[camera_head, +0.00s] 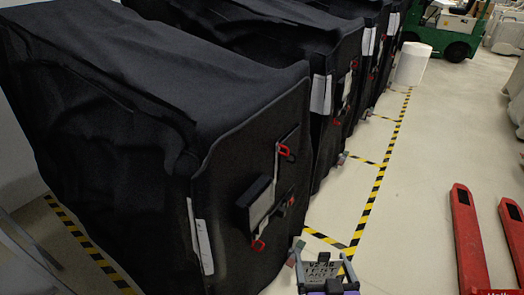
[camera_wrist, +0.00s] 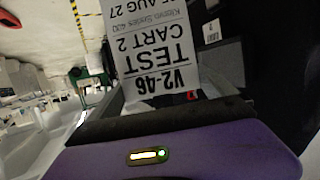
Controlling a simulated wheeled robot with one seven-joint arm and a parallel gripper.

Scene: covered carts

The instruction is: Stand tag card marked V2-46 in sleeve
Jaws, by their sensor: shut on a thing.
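The tag card (camera_head: 320,269) marked V2-46 is pale with dark print. My gripper (camera_head: 321,259) is shut on it near the bottom of the head view, in front of the nearest covered cart (camera_head: 255,130). In the wrist view the card (camera_wrist: 152,40) appears upside down and reads V2-46, TEST CART 2. A dark holder with a pale face (camera_head: 261,207) is on the cart's end, up and left of my gripper; it may be the sleeve. The card is apart from it. My gripper hides the card's lower edge.
Red clips (camera_head: 259,245) sit around the holder. A white sheet (camera_head: 203,245) hangs on the cover's side. More black-covered carts stand behind. Yellow-black tape (camera_head: 370,205) marks the floor, red forks (camera_head: 467,240) lie at right, and the aisle between is clear.

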